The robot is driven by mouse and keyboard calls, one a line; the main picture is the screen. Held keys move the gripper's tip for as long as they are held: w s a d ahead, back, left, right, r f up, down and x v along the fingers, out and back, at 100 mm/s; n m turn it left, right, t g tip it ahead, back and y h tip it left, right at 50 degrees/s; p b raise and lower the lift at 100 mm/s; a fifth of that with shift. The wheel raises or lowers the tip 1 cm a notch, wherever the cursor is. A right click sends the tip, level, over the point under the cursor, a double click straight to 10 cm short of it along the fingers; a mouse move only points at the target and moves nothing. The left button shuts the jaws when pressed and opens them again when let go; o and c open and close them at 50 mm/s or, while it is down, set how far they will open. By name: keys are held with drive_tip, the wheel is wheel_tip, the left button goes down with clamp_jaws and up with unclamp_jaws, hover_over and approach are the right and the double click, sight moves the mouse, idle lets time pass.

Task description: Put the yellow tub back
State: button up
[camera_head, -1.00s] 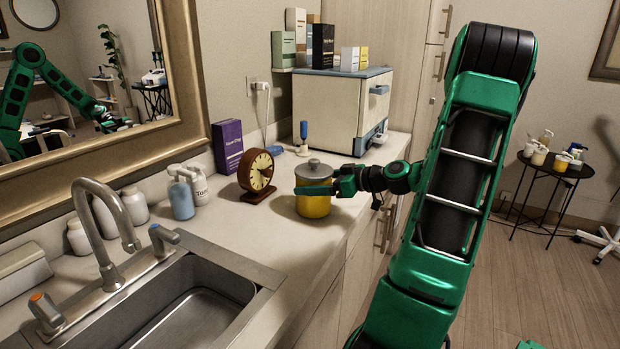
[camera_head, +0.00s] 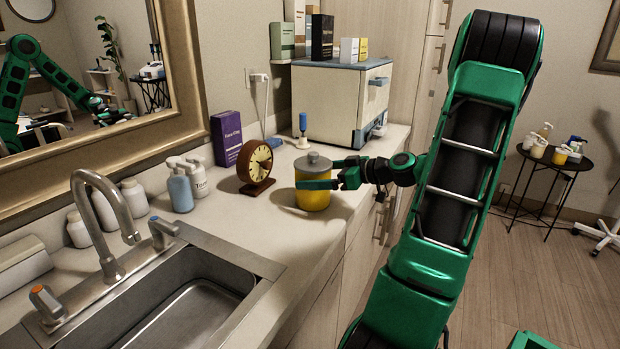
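The yellow tub (camera_head: 313,200) with a grey knobbed lid stands upright on the counter (camera_head: 330,238), right of the brown clock. My gripper (camera_head: 322,173) reaches in from the right at the tub's upper part. One green finger crosses the tub's near side just below the lid. The other finger shows behind the tub's right side. The fingers stand spread around the tub, and I see no clear grip. Whether either finger touches it I cannot tell. The far fingertip is hidden by the tub.
The clock (camera_head: 257,163) stands close on the left. Behind are a white cabinet (camera_head: 328,100) with boxes on top and a small blue-topped bottle (camera_head: 303,128). The sink (camera_head: 190,305) is at the front left. A black side table (camera_head: 555,162) with several containers stands at the far right.

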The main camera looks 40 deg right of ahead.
drive_tip(key=v, duration=1)
drive_tip(key=shift+s, duration=0.25)
drive_tip(key=shift+r, duration=0.1)
